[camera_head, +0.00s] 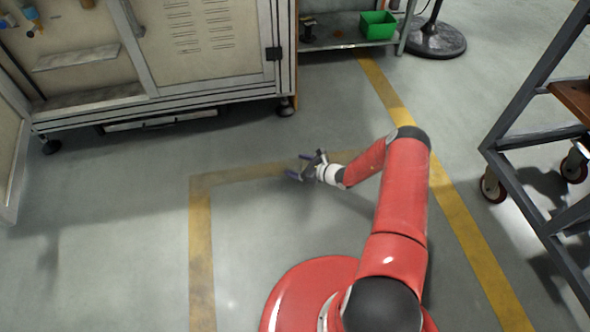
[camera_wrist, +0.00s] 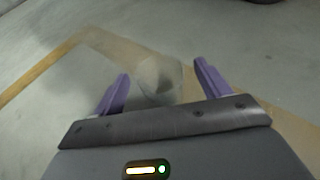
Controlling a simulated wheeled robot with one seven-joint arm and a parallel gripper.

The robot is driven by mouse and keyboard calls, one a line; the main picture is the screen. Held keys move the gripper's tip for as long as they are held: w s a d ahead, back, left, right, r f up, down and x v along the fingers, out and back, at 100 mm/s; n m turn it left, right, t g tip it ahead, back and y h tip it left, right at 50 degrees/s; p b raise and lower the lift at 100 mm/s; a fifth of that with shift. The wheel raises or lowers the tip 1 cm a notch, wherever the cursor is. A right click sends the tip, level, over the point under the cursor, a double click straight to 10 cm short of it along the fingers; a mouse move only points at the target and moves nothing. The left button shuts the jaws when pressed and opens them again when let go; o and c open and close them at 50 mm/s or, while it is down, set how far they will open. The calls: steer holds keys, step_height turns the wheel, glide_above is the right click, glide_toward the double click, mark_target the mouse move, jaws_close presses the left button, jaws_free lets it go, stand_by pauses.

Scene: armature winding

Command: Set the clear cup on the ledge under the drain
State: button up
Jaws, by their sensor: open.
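My gripper (camera_head: 299,166) is held out over the floor near the corner of the yellow line. In the wrist view my gripper (camera_wrist: 161,68) shows two purple fingers spread apart. A pale, see-through rounded shape, which looks like the clear cup (camera_wrist: 158,78), shows between the fingers, with a gap visible on each side. I cannot make out the cup in the head view. A cabinet (camera_head: 205,40) at the upper left has narrow ledges (camera_head: 75,57) in its open left part. Small blue and yellow fittings (camera_head: 32,20) are above them; I cannot tell which is the drain.
A low shelf (camera_head: 345,35) with a green bin (camera_head: 377,25) stands at the back. A round black stand base (camera_head: 436,40) is right of it. A wheeled grey frame (camera_head: 525,150) stands at the right. The floor between my gripper and the cabinet is clear.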

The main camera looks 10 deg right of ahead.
steer(key=c, duration=1.2)
steer(key=shift+o, duration=0.2)
steer(key=shift+r, duration=0.1)
